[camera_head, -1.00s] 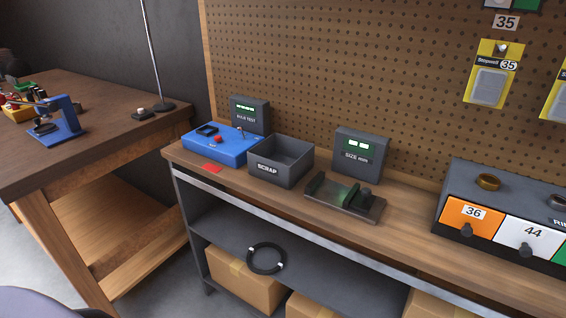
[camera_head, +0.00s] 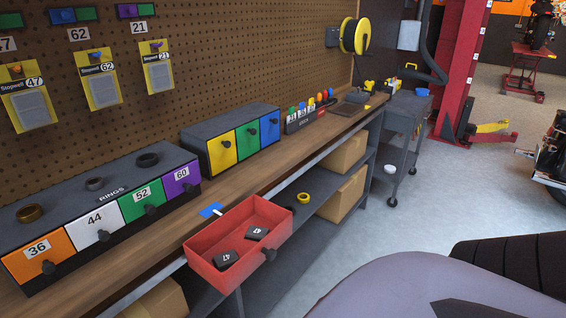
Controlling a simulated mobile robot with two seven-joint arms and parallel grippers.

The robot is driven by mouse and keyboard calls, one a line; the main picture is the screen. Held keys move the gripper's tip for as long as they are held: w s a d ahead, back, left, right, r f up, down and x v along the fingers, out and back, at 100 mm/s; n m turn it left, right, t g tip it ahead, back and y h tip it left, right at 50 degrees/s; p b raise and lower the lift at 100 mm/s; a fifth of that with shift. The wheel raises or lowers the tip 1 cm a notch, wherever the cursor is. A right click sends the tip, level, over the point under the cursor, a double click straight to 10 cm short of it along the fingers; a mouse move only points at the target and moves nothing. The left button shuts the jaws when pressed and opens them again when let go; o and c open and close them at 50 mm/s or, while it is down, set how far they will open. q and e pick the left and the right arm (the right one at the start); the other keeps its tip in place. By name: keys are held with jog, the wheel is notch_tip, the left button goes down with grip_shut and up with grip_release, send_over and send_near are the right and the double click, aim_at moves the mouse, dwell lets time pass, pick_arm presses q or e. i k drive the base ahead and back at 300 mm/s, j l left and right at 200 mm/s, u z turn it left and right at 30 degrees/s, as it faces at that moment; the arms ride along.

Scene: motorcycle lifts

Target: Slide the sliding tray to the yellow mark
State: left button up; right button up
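The sliding tray is most likely the open red tray (camera_head: 262,268) at the bench's front edge, with a dark knob on its front. It holds a black block (camera_head: 257,232) and another black block (camera_head: 226,258), both with white numbers. A blue mark (camera_head: 210,210) with a small white strip beside it lies on the bench just behind the tray. I cannot make out a yellow mark on the bench. Neither of my grippers is in view.
A drawer unit marked RINGS (camera_head: 92,205) stands left of the tray. A unit with yellow, green and blue drawers (camera_head: 232,138) stands behind it. A yellow ring (camera_head: 303,197) lies on the lower shelf. A grey cart (camera_head: 408,112) stands beyond the bench's far end.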

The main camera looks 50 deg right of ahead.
aim_at(226, 233)
jog(key=z, duration=1.4)
